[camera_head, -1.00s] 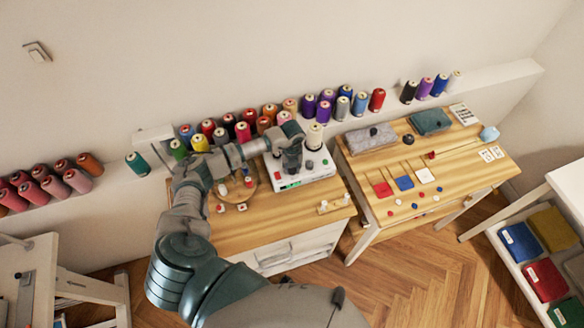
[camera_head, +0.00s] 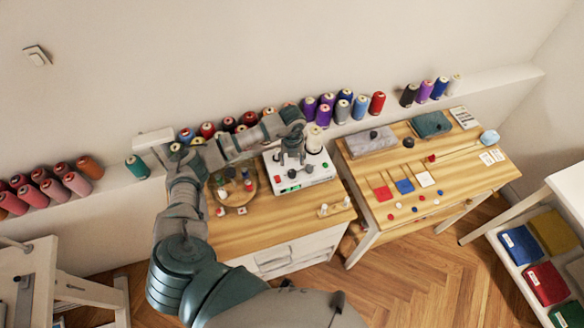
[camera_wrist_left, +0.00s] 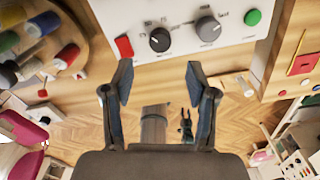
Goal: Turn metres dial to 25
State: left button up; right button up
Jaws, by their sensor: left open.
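The winding machine (camera_head: 318,176) is a white box on the left wooden table. In the left wrist view, its panel (camera_wrist_left: 180,44) carries a black dial (camera_wrist_left: 160,40) with small numbers around it, which I take as the metres dial. A grey dial (camera_wrist_left: 208,29) beside it has the word "fast" near it. The black dial's exact setting is too small to read. My left gripper (camera_head: 291,158) is over the machine, pointing down. In the wrist view its open, empty fingers (camera_wrist_left: 159,70) are apart from the dials. My right gripper is out of view.
A red switch (camera_wrist_left: 124,46) and a green button (camera_wrist_left: 252,17) flank the dials. A round wooden tray (camera_head: 243,198) with small spools is left of the machine. Thread cones (camera_head: 377,101) line the shelf behind. A second table (camera_head: 440,195) stands to the right.

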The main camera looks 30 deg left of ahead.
pick_arm(q)
jog(key=shift+r, duration=1.8)
notch_tip(320, 180, up, 5)
jog(key=m+b, duration=0.2)
jog(key=m, duration=0.2)
send_over(292, 172)
jog(key=m, duration=0.1)
notch_tip(292, 172, down, 16)
jog(key=shift+s+f+p, duration=0.1)
jog(key=shift+f+p, duration=0.1)
jog(key=shift+p, duration=0.6)
grip_shut()
